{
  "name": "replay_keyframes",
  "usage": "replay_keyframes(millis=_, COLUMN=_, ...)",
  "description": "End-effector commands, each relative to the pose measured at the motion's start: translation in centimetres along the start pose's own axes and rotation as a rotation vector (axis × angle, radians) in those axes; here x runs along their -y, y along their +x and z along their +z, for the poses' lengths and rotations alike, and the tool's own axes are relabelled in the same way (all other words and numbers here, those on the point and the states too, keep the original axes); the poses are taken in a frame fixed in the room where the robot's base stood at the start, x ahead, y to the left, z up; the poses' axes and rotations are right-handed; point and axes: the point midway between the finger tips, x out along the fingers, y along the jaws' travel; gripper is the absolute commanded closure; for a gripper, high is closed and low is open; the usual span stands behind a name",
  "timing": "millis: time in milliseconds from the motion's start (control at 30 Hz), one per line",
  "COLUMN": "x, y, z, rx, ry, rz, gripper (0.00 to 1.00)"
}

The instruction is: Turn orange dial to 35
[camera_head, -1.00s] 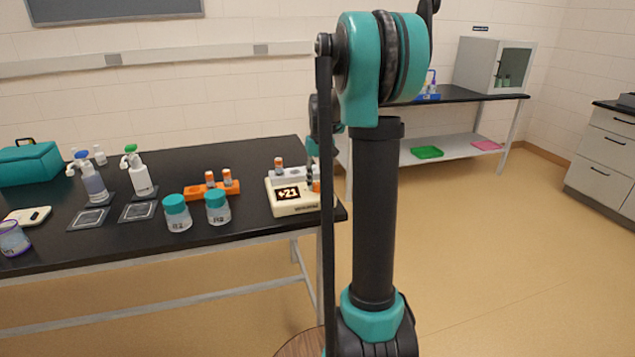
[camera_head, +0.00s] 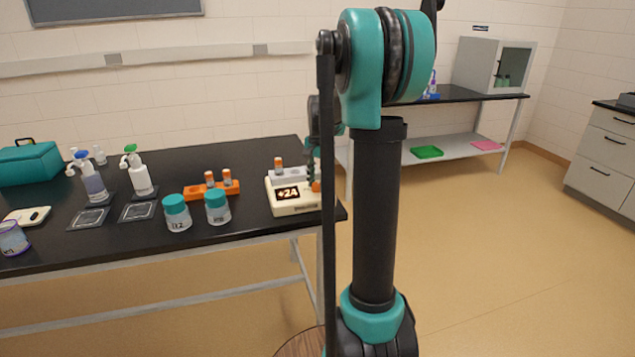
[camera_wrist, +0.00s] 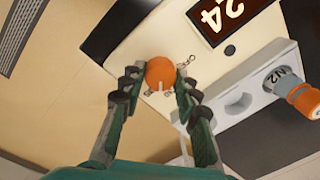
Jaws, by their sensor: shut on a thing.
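The orange dial (camera_wrist: 160,74) sits on the cream device (camera_wrist: 135,45), between the fingertips of my gripper (camera_wrist: 158,84) in the wrist view. My gripper is shut on the dial, with a finger on each side of it. The device's display (camera_wrist: 222,15) reads 24 in the wrist view, and it shows +24 on the display in the head view (camera_head: 288,193). In the head view the dial (camera_head: 316,186) is partly hidden by my arm.
A white vial holder (camera_wrist: 250,95) with an orange-capped vial (camera_wrist: 303,98) adjoins the device. Two teal-lidded jars (camera_head: 177,213) and an orange rack (camera_head: 198,191) stand to its left on the black table (camera_head: 130,250). The table's right edge is close.

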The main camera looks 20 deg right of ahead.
Motion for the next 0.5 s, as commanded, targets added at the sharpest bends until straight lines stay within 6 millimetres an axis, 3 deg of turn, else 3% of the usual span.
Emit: replay_keyframes(millis=500, x=-0.01, y=-0.02, z=0.04, rx=-0.022, ry=0.364, rz=0.0, gripper=0.98)
